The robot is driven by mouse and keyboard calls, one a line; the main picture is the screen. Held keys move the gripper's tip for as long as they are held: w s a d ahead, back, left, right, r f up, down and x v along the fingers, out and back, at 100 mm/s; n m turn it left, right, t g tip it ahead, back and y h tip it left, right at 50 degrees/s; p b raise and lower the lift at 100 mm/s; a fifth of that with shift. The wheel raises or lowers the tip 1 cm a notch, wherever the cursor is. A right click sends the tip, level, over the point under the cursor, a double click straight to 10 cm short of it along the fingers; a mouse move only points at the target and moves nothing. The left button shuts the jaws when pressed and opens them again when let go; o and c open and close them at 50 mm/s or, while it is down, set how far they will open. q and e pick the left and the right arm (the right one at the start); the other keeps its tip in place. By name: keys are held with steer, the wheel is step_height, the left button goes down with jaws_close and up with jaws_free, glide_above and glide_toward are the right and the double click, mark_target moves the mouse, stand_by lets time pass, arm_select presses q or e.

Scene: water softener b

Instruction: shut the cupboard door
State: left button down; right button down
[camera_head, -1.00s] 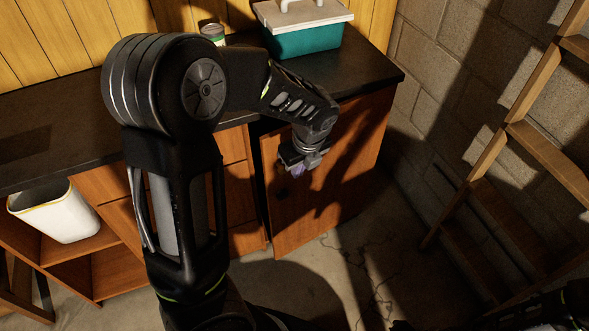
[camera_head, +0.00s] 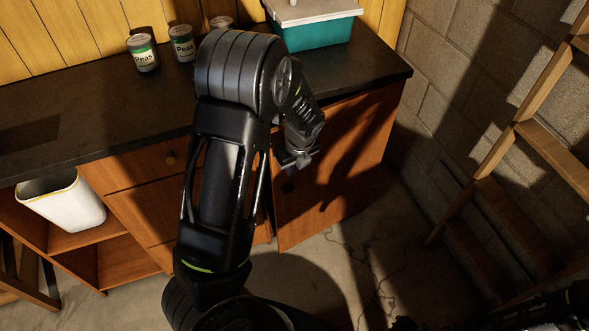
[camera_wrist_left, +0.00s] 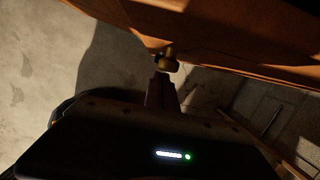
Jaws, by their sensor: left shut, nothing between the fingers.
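The cupboard door (camera_head: 345,150) is the brown wooden panel at the right end of the counter unit. It stands a little ajar, with its left edge out from the drawer fronts. A dark round knob (camera_head: 288,187) sits near that edge; it looks brass in the left wrist view (camera_wrist_left: 170,62). My left gripper (camera_head: 298,160) is shut and empty, in front of the door's upper left part, just above the knob. In the wrist view its fingertips (camera_wrist_left: 163,82) are close to the knob; I cannot tell whether they touch. My left arm hides part of the door's left edge.
A dark countertop (camera_head: 90,110) overhangs the door. It carries several pea cans (camera_head: 143,53) and a teal box (camera_head: 315,35) with a pale lid. A white bin (camera_head: 65,203) stands on an open shelf. A wooden ladder (camera_head: 500,140) leans at right. The floor before the door is clear.

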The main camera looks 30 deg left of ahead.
arm_select(q)
steer(key=shift+a, duration=0.1)
steer(key=w+a+m, duration=0.2)
steer(key=a, duration=0.4)
steer(key=shift+w+a, duration=0.25)
steer(key=shift+w, duration=0.15)
steer(key=shift+d, duration=0.1)
